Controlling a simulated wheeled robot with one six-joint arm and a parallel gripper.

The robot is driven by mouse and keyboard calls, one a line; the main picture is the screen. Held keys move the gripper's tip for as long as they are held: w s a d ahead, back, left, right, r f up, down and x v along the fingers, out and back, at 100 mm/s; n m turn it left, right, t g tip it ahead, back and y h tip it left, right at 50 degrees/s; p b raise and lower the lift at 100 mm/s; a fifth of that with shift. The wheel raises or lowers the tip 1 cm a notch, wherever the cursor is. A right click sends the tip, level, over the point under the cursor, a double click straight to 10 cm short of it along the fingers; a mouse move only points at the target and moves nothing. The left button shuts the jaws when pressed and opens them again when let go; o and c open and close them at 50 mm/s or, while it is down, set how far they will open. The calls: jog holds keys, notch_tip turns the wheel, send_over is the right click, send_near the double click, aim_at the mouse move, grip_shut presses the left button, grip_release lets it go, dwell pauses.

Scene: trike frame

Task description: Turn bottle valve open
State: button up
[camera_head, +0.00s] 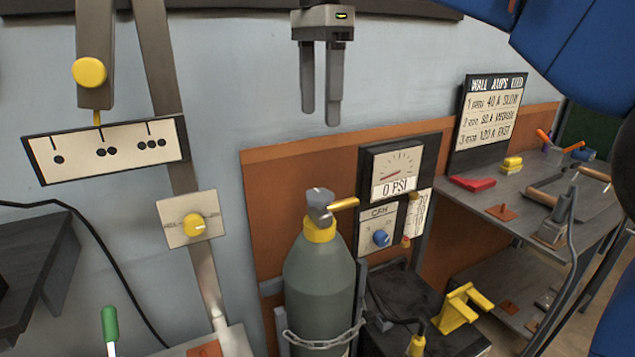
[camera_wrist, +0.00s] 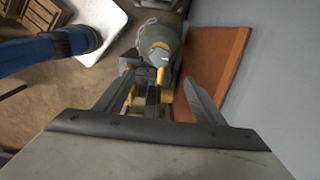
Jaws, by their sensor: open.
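The grey-green gas bottle (camera_head: 319,286) stands upright against the orange panel, with a chain around its lower part. On its top is a yellow collar with a grey valve knob (camera_head: 320,202) and a yellow outlet pointing right. My gripper (camera_head: 321,118) hangs above the bottle, fingers pointing down, open and empty, apart from the valve. In the wrist view the bottle (camera_wrist: 157,40) shows beyond my gripper's fingers (camera_wrist: 160,88), with the yellow outlet visible. The pressure gauge (camera_head: 393,171) right of the bottle reads 0 PSI.
A CFH panel with a blue knob (camera_head: 381,237) sits below the gauge. A yellow dial (camera_head: 193,226) is on a wall plate at left. A workbench (camera_head: 520,200) with tools stands at right. The space between my gripper and the valve looks clear.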

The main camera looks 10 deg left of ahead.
aim_at(319, 194)
notch_tip(319, 194, down, 16)
jog(key=shift+f, duration=0.2)
dwell(0.4)
jog(key=c, duration=1)
